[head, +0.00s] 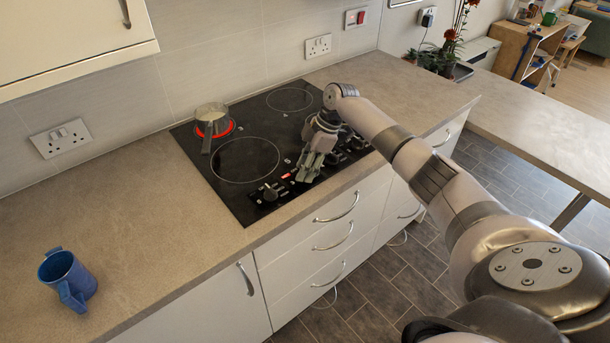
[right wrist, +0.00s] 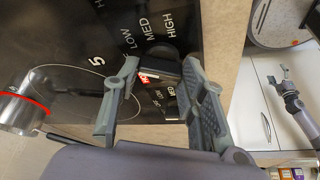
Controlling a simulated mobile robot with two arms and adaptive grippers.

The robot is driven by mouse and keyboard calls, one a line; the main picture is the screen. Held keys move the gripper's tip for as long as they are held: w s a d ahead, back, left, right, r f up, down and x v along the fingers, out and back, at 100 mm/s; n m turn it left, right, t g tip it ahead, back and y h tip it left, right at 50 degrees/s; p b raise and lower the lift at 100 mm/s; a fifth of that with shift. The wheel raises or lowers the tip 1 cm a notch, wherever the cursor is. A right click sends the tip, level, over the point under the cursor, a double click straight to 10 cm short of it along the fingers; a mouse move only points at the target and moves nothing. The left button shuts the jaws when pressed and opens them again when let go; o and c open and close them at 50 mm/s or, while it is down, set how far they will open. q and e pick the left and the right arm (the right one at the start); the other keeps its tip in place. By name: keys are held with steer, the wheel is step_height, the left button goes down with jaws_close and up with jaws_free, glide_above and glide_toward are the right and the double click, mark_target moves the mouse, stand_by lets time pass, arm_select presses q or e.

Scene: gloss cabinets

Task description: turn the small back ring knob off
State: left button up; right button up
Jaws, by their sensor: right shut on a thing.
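The black hob (head: 188,139) has a small back-left ring (head: 231,127) that glows red under a saucepan (head: 212,112). The glow also shows around the pan (right wrist: 18,112) in the right wrist view. A row of dark knobs runs along the hob's front. My right gripper (head: 304,172) is down at this row. In the right wrist view its fingers (right wrist: 160,72) are closed on the sides of a dark knob (right wrist: 165,54), with a red light (right wrist: 145,78) beside it. The ring symbol of this knob is hidden. What looks like my left gripper (right wrist: 285,73) is small at the right edge.
A blue mug (head: 68,279) stands on the worktop (head: 130,210) at the left, well clear of the hob. White drawers with handles (head: 337,208) lie below the front edge. Wall sockets (head: 318,46) and a plant (head: 450,45) are at the back.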

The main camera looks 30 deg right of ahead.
steer(key=n+b, duration=0.1)
steer(key=n+g+b, duration=0.1)
steer(key=n+b, duration=0.1)
steer(key=shift+w+f, duration=0.15)
steer(key=shift+f, duration=0.05)
steer(key=shift+r+n+g+b, duration=0.2)
steer(key=shift+n+g+b, duration=0.4)
steer(key=shift+n+b, duration=0.6)
steer(key=o, duration=1.2)
steer(key=shift+c, duration=0.2)
steer(key=v, duration=1.2)
steer(key=shift+d, duration=0.15)
